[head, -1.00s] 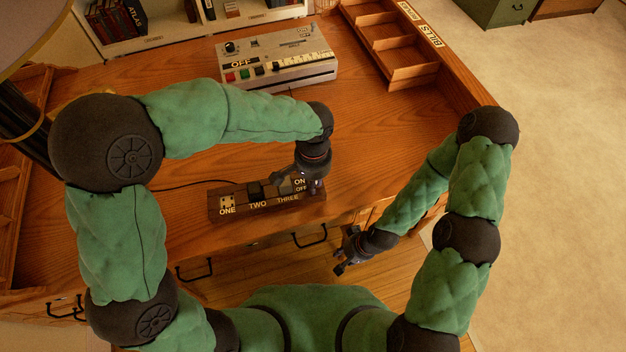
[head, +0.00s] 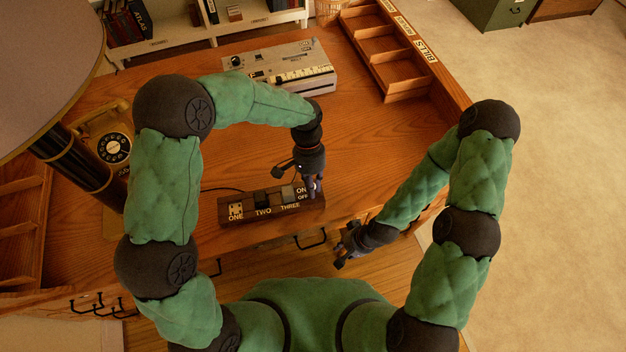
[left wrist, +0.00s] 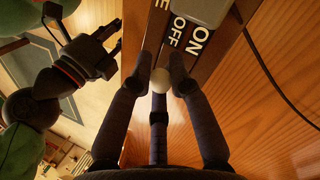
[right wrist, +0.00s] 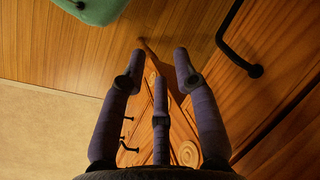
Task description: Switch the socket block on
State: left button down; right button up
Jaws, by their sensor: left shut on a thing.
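The socket block (head: 232,213) is a dark wooden strip near the desk's front edge, with sockets labelled ONE, TWO and THREE and ON/OFF labels at its right end. In the left wrist view, the ON and OFF labels (left wrist: 188,38) lie just beyond my fingertips. A small pale round knob (left wrist: 160,79) sits between those fingertips. My left gripper (head: 314,193) points down at the block's right end and is shut on the knob. The knob's lever is mostly hidden. My right gripper (head: 342,259) is open and empty, in front of the desk and below its edge.
A grey device with a row of scale marks (head: 300,76) stands at the back of the desk. A divided wooden tray (head: 395,55) is at the back right, a telephone (head: 112,148) at the left by a lamp. A cable (head: 222,189) runs left from the block.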

pick_arm(q)
jog(key=shift+w+r+g+p, duration=0.15)
jog(key=shift+w+g+p, duration=0.15)
jog(key=shift+g+p, duration=0.45)
jog(key=shift+w+a+g+h+p, duration=0.1)
jog(key=shift+w+g+h+p, duration=0.25)
jog(key=shift+g+p, duration=0.35)
jog(key=shift+w+a+f+g, duration=0.1)
jog(key=shift+w+f+g, duration=0.15)
jog(key=shift+g, duration=0.4)
jog(key=shift+w+f+g+h, duration=0.15)
jog(key=shift+w+g+h, duration=0.15)
jog(key=shift+g, duration=0.6)
jog(key=c, duration=1.1)
grip_release()
